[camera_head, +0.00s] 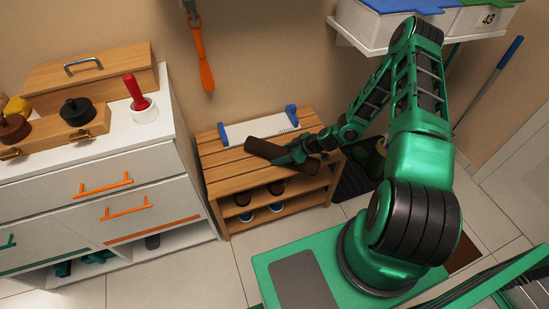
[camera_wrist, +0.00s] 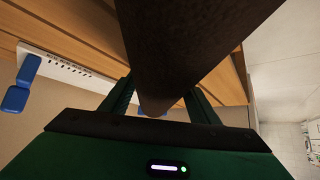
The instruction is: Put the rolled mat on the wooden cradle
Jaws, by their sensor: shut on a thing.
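The rolled mat is a dark brown cylinder (camera_head: 263,149), held at a slant above the slatted wooden bench (camera_head: 228,170). My gripper (camera_head: 292,155) is shut on the roll near its middle. In the wrist view the roll (camera_wrist: 175,45) runs between the two fingers of my gripper (camera_wrist: 158,98). A white strip with blue end pieces (camera_head: 260,127) lies on the bench top behind the roll; it also shows in the wrist view (camera_wrist: 62,68). I see no separate wooden cradle apart from the slatted bench. Whether the roll touches the slats cannot be told.
Round dark and blue items (camera_head: 246,212) sit on the bench's lower shelves. A white drawer cabinet (camera_head: 70,185) with wooden boxes and a red-handled tool (camera_head: 138,95) stands left. A wall shelf with bins (camera_head: 400,10) hangs above my arm. An orange tool (camera_head: 203,60) hangs on the wall.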

